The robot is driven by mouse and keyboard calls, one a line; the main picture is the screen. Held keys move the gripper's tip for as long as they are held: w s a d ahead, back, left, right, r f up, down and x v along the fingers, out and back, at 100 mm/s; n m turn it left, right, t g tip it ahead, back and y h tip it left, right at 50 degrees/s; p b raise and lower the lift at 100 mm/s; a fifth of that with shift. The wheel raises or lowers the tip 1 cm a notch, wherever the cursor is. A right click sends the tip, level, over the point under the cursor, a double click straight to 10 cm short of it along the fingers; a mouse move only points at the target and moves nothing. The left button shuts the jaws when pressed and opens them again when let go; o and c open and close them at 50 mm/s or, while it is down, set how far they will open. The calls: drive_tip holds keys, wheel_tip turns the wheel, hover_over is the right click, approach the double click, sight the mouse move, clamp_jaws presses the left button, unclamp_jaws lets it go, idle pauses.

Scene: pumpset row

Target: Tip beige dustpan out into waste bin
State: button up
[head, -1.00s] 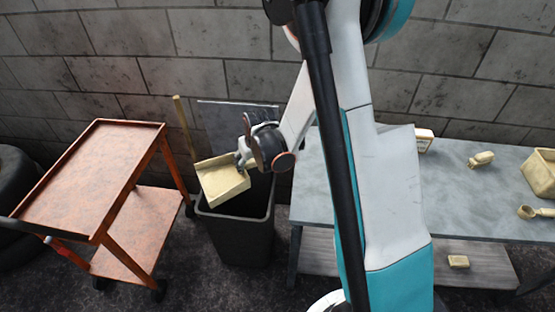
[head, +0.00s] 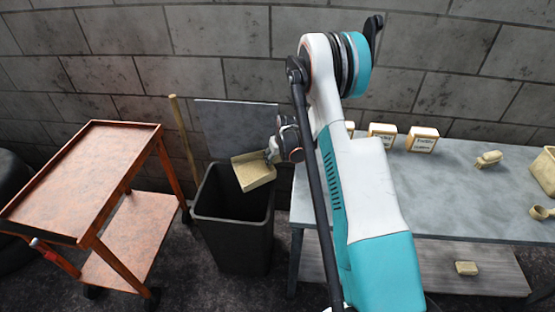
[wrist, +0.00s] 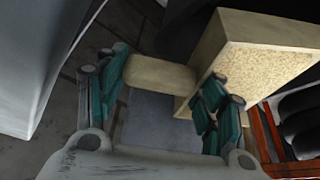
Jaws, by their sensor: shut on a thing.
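The beige dustpan (head: 254,172) is over the back right part of the waste bin (head: 233,232) in the head view, tilted. The bin is dark, upright and open at the top; its inside is dark and its contents cannot be told. My gripper (head: 273,151) is at the right of the pan. In the wrist view, my gripper (wrist: 162,100) is shut on the dustpan's handle (wrist: 160,74), with fingers on both sides. The pan body (wrist: 262,30) shows there with a speckled face; I cannot tell whether loose waste is on it.
An orange cart (head: 75,185) stands left of the bin. A grey panel (head: 238,130) rises behind the bin, beside a wooden pole (head: 184,138). A grey table (head: 450,185) at the right holds several boxes (head: 421,140) and small beige items. The block wall is close behind.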

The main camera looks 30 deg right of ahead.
idle(0.4)
drive_tip(key=shift+a+f+h, duration=0.25)
drive_tip(key=shift+a+h, duration=0.05)
drive_tip(key=shift+f, duration=0.1)
drive_tip(key=shift+d, duration=0.1)
